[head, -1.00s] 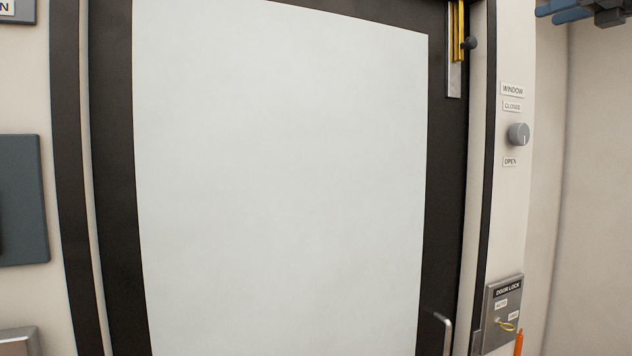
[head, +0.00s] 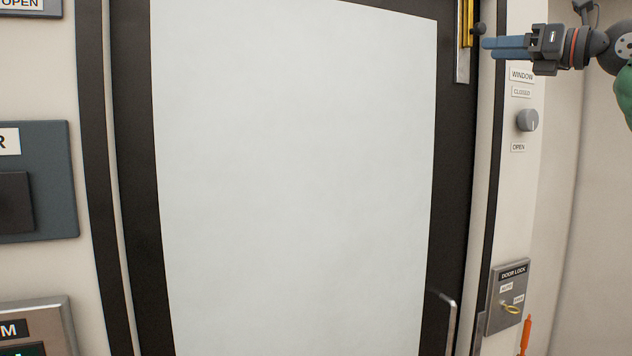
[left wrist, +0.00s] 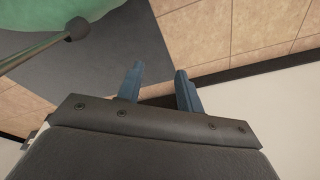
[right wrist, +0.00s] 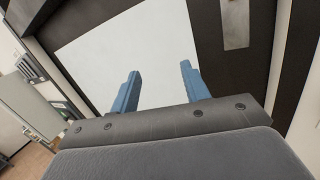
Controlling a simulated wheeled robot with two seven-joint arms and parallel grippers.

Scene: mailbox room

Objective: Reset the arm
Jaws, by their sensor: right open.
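My right gripper (head: 490,46) is raised at the upper right of the head view, pointing left beside the top of the door frame, near a yellow bar with a dark knob (head: 478,29). In the right wrist view its two blue fingers (right wrist: 158,88) are apart with nothing between them. They point toward the door's white panel (right wrist: 110,50). My left gripper is out of the head view. In the left wrist view its blue fingers (left wrist: 160,85) are apart and empty, above the tiled floor (left wrist: 215,35) and a grey mat (left wrist: 95,65).
The dark-framed door with a white panel (head: 300,170) fills the middle. Wall panels (head: 38,140) line the left edge.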

